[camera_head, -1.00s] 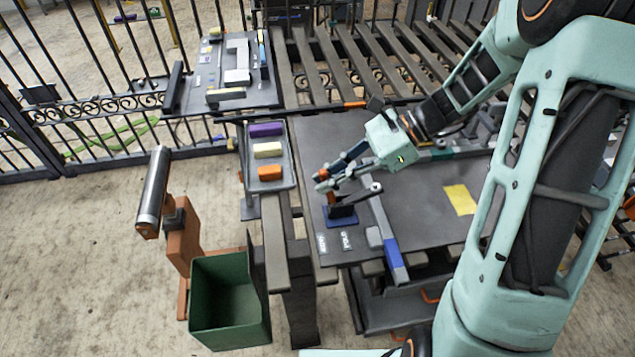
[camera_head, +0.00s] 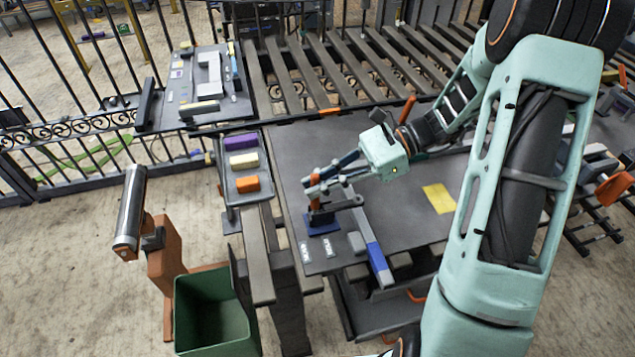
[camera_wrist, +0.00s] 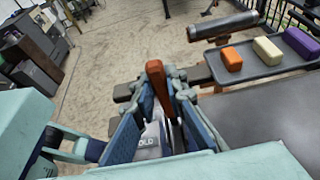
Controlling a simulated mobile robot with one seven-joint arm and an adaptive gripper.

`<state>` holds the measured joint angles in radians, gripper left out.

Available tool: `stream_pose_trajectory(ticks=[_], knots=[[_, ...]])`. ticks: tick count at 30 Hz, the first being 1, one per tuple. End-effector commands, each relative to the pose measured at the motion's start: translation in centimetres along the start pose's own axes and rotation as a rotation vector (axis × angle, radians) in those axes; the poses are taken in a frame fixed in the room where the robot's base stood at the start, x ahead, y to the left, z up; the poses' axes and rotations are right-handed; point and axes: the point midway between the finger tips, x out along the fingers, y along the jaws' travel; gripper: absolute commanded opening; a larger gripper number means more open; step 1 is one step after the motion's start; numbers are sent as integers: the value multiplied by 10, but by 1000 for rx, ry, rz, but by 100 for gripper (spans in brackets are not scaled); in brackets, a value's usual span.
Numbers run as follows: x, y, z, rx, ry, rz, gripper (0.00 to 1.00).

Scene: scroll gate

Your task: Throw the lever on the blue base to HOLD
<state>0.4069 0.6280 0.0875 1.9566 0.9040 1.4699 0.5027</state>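The lever has an orange handle (camera_wrist: 156,78) and stands on a blue base (camera_head: 323,226) near the front left of the grey table. In the wrist view the handle rises between the two fingers of my gripper (camera_wrist: 164,98). My gripper (camera_head: 309,190) looks open around the handle, with a finger on each side; contact is hard to judge. A pale label (camera_wrist: 147,140) with letters reading "OLD" shows between the fingers, partly covered. Two small white labels (camera_head: 317,251) lie in front of the base; their words are too small to read.
A grey tray (camera_head: 231,197) with purple, cream and orange blocks is left of the lever. A blue-and-grey bar (camera_head: 376,258) and a grey block (camera_head: 357,242) lie close on the right. A yellow patch (camera_head: 439,198) marks otherwise clear tabletop. A green bin (camera_head: 213,310) stands lower left.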

Motion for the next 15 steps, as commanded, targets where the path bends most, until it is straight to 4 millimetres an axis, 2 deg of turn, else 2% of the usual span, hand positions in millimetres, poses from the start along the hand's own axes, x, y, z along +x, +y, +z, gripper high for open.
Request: stream_pose_trajectory(ticks=[1,5,15], knots=[[0,-1,1,-1,0,-2,16],[0,0,0,0,0,-1,30],[-4,0,0,0,1,-2,30]])
